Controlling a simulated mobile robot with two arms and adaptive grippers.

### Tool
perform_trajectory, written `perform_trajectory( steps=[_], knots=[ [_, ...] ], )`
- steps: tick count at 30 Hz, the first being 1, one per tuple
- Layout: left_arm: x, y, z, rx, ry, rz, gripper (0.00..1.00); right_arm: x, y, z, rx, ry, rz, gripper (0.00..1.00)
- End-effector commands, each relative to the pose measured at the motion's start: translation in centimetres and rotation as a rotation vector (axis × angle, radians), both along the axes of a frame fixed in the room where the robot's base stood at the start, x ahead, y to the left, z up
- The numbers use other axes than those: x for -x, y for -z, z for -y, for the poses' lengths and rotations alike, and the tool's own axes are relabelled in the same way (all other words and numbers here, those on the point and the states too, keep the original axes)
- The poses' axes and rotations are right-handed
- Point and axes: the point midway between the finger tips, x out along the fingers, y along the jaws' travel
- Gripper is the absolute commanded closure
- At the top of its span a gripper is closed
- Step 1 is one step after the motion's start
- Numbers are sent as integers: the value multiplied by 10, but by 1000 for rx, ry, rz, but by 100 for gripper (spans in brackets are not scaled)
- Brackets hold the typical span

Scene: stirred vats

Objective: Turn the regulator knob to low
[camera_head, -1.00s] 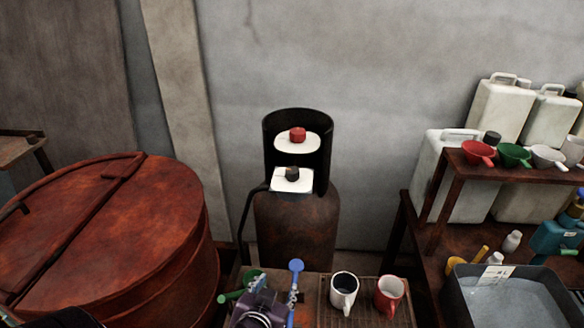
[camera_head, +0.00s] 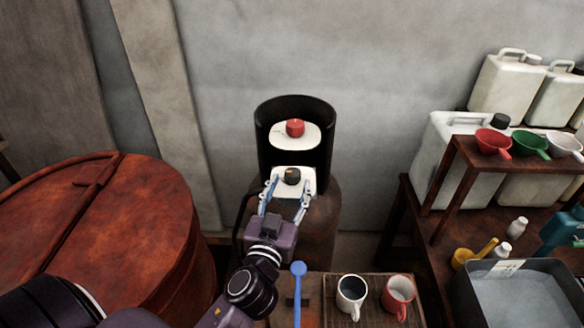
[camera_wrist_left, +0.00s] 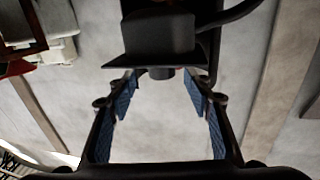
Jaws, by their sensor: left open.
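A dark knob (camera_head: 292,175) with a small orange mark sits on a white plate (camera_head: 307,180) at the front of the gas cylinder (camera_head: 318,225). A red knob (camera_head: 295,127) sits above it on a white oval plate, inside the black collar. My left gripper (camera_head: 285,192) is open, with its fingers reaching up to either side of the white plate, just below the knob. In the left wrist view, the open fingers (camera_wrist_left: 160,88) flank a short dark round end (camera_wrist_left: 164,72) under a dark block (camera_wrist_left: 158,35). I cannot tell whether they touch it. My right gripper is not in view.
A rusty lidded vat (camera_head: 125,230) stands left. A blue-topped handle (camera_head: 298,268), a white mug (camera_head: 351,292) and a red mug (camera_head: 398,293) are close below my gripper. A shelf with scoops (camera_head: 492,140) and a grey basin (camera_head: 515,300) stand right.

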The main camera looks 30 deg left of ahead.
Motion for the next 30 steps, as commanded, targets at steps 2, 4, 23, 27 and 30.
perform_trajectory(
  steps=[2,4,23,27,30],
  knots=[
    [-14,-4,-4,-3,0,0,53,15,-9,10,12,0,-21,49],
    [-23,-4,-7,-3,-1,-1,53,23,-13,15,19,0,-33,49],
    [-45,0,-12,0,-1,-1,61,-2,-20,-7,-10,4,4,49],
    [-45,0,-12,0,-1,-2,76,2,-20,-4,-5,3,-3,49],
    [-45,0,-12,0,-1,-2,87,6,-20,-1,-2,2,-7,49]
  ],
)
